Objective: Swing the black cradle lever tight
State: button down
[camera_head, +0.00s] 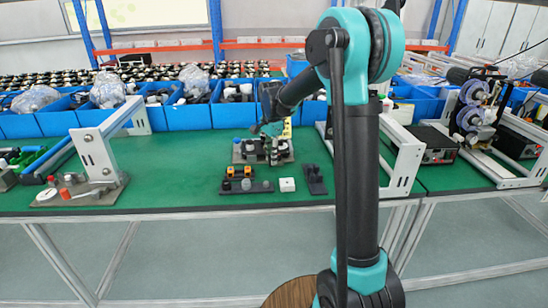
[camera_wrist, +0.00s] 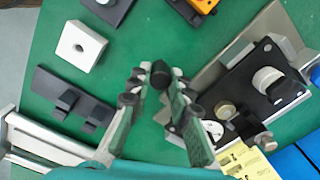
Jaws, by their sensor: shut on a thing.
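The cradle fixture (camera_head: 240,158) stands on the green bench, a grey plate with black and silver parts. It also fills the right of the wrist view, with a black block (camera_wrist: 262,80) and a white round knob on it. My gripper (camera_head: 272,157) reaches down over the fixture in the head view. In the wrist view my gripper (camera_wrist: 160,80) has its fingertips closed around a dark rounded knob, the end of the black cradle lever (camera_wrist: 160,72). The rest of the lever is hidden behind the fingers, so its angle cannot be told.
A white square block (camera_head: 287,185), a black holder (camera_head: 315,180) and a black tray with orange parts (camera_head: 247,186) lie in front of the fixture. Blue bins (camera_head: 185,117) line the back. Grey frames stand at left (camera_head: 97,155) and right. Green bench left of the fixture is clear.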

jog(key=shift+w+a, duration=0.1)
dwell(0.4)
jog(key=c, duration=1.4)
grip_release()
jog(key=shift+o, duration=0.2)
jog(key=shift+r, duration=0.15)
notch_tip(320, 180, up, 12)
jog(key=shift+f, duration=0.2)
jog(key=s+d+f+n, duration=0.2)
jog(key=s+f, duration=0.1)
jog(key=s, duration=0.1)
jog(key=s+d+f+n+t, duration=0.1)
jog(key=s+d+f+n, duration=0.1)
jog(key=s, duration=0.3)
jog(key=s+d+f+n+t, duration=0.1)
jog(key=s+d+f+n, duration=0.1)
jog(key=s+d+f, duration=0.2)
jog(key=shift+s+d+f, duration=0.25)
jog(key=shift+s+f, duration=0.3)
jog(key=s+d+f+n+t, duration=0.1)
jog(key=s+d+f+n, duration=0.1)
jog(key=s+f, duration=0.3)
jog(key=s+d+f+n+t, duration=0.1)
jog(key=s+f+n, duration=0.3)
jog(key=s, duration=0.6)
jog(key=shift+d+f+n, duration=0.4)
jog(key=shift+d+f, duration=0.3)
